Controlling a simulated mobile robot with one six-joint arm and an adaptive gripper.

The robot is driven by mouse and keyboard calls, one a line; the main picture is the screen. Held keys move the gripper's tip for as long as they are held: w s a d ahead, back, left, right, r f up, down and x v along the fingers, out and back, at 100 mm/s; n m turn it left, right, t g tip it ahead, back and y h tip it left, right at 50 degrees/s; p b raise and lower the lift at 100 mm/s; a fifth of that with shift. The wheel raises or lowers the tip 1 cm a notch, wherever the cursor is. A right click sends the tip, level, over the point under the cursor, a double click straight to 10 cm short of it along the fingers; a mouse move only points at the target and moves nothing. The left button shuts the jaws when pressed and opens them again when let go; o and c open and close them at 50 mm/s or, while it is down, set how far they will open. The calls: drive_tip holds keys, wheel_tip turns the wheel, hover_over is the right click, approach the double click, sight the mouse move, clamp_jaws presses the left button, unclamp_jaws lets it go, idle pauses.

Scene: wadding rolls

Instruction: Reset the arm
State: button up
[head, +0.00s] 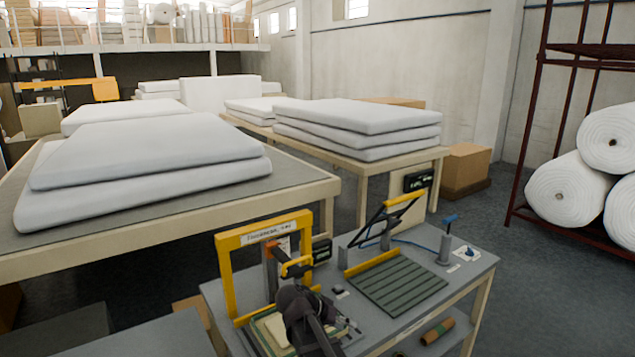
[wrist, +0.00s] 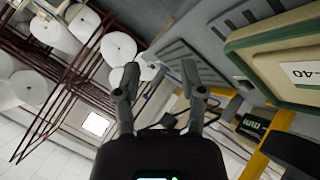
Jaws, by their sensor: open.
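My gripper (wrist: 160,78) shows in the wrist view with its two fingers spread apart and nothing between them. In the head view my dark arm end is low over the near left part of the grey workbench (head: 213,295), in front of the yellow gauge frame (head: 224,275). Its fingertips are hard to make out there. A cream and green block labelled "-40" (wrist: 300,70) is close by at the upper right of the wrist view. A similar pale, green-edged plate on the bench is partly hidden by my arm in the head view.
A ribbed dark plate (head: 400,287) and a blue-handled post (head: 446,245) stand on the bench. Tables with white wadding slabs (head: 150,148) are behind. A red rack (head: 535,130) with white rolls (head: 568,187) is at right. The floor between bench and rack is clear.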

drive_tip(key=s+d+f+n+g+y, duration=0.1)
drive_tip(key=s+d+f+n+y, duration=0.1)
drive_tip(key=s, duration=0.5)
drive_tip(key=s+d+f+n+g+y, duration=0.1)
drive_tip(key=s+d+f+n+y, duration=0.1)
drive_tip(key=s+d+f+y, duration=0.2)
drive_tip(key=s+d+y, duration=0.2)
drive_tip(key=d+y, duration=0.1)
drive_tip(key=d, duration=0.1)
drive_tip(key=shift+s+f+g, duration=0.15)
drive_tip(key=shift+s+g, duration=0.2)
drive_tip(key=shift+g, duration=0.05)
